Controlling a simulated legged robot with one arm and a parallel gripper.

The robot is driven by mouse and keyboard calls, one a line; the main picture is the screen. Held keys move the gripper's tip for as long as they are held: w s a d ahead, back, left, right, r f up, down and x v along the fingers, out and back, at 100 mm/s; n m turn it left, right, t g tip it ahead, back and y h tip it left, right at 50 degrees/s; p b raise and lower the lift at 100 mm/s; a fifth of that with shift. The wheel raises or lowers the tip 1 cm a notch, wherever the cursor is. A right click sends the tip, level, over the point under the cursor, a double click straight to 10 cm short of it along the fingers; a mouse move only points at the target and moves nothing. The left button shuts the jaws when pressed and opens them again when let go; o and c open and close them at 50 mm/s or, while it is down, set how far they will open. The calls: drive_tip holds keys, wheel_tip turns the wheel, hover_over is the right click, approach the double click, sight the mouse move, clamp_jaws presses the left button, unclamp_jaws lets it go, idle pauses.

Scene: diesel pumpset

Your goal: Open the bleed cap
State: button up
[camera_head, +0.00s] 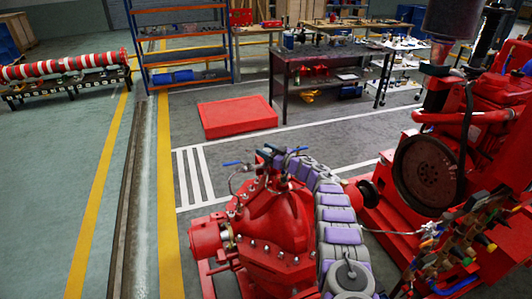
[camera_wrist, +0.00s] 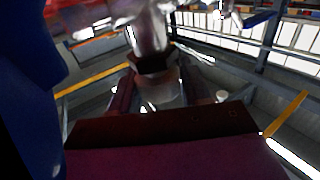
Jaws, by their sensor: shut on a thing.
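The red pump (camera_head: 270,225) stands in the lower middle of the head view, with small pipes and valves on top. My grey and purple arm reaches over it from the right, and my gripper (camera_head: 268,157) is at these top fittings. In the wrist view, my gripper (camera_wrist: 160,95) has its two dark fingers on either side of a silver hex-shaped fitting, which looks like the bleed cap (camera_wrist: 157,92). The gripper is shut on it. The fitting sits in line with a shiny metal stem (camera_wrist: 148,35). In the head view the cap is too small to make out.
Blue-handled valves (camera_head: 232,163) sit close to my gripper. A red engine (camera_head: 470,130) with a dark flywheel (camera_head: 428,173) stands to the right. A low red block (camera_head: 237,117), a blue shelf rack (camera_head: 183,52) and a workbench (camera_head: 330,55) are behind.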

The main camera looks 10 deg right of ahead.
drive_tip(key=shift+d+r, duration=0.4)
drive_tip(key=shift+r, duration=0.05)
drive_tip(key=o, duration=0.7)
drive_tip(key=shift+c, duration=0.2)
drive_tip(key=shift+o, duration=0.6)
drive_tip(key=shift+s+d+r, duration=0.15)
drive_tip(key=shift+o, duration=0.7)
drive_tip(key=shift+f, duration=0.45)
drive_tip(key=shift+s, duration=0.1)
